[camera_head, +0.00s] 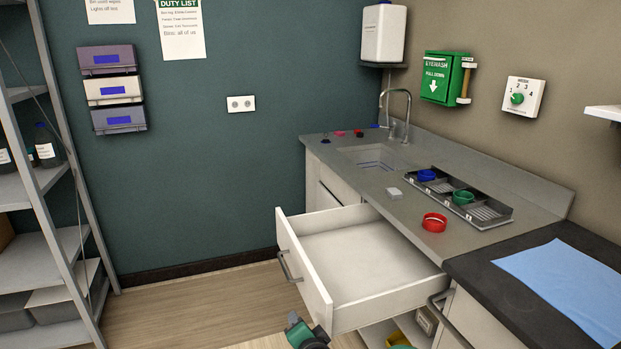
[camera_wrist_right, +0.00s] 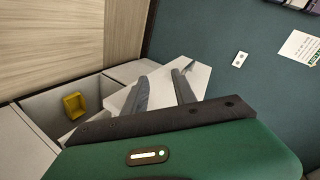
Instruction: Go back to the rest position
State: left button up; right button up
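My right gripper (camera_wrist_right: 161,74) shows in the right wrist view with its two dark fingers apart and nothing held between them. Beyond the fingers is a white panel with a handle, apparently part of the drawer. In the head view, a green and grey part of my arm shows at the bottom edge, just below the front of the open drawer (camera_head: 340,262); fingers cannot be made out there. The drawer is pulled far out from under the counter, and its visible floor is empty. My left gripper is not in view.
The counter (camera_head: 330,150) carries a sink, a red ring (camera_head: 434,222) and a divided tray (camera_head: 484,215) with blue and green rings. A blue cloth (camera_head: 565,288) lies at right. A metal shelf (camera_head: 45,185) stands left. A yellow bin (camera_wrist_right: 74,105) sits low. Floor left of the drawer is clear.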

jog(key=s+d+f+n+g+h, duration=0.25)
jog(key=s+d+n+g, duration=0.2)
jog(key=s+d, duration=0.75)
jog(key=s+d+f+n+g+h, duration=0.1)
jog(key=s+d+f+n+g, duration=0.3)
jog(key=s+d, duration=0.9)
pick_arm(q)
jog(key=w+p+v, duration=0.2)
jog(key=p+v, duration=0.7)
jog(key=p, duration=0.1)
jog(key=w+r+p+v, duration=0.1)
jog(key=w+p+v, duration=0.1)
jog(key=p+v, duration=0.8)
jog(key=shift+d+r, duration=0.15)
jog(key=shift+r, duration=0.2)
pick_arm(e)
jog(key=s+r, duration=0.2)
jog(key=r, duration=0.8)
jog(key=s+a+r+g, duration=0.1)
jog(key=s+r, duration=0.1)
jog(key=r, duration=0.8)
jog(key=shift+a+r, duration=0.2)
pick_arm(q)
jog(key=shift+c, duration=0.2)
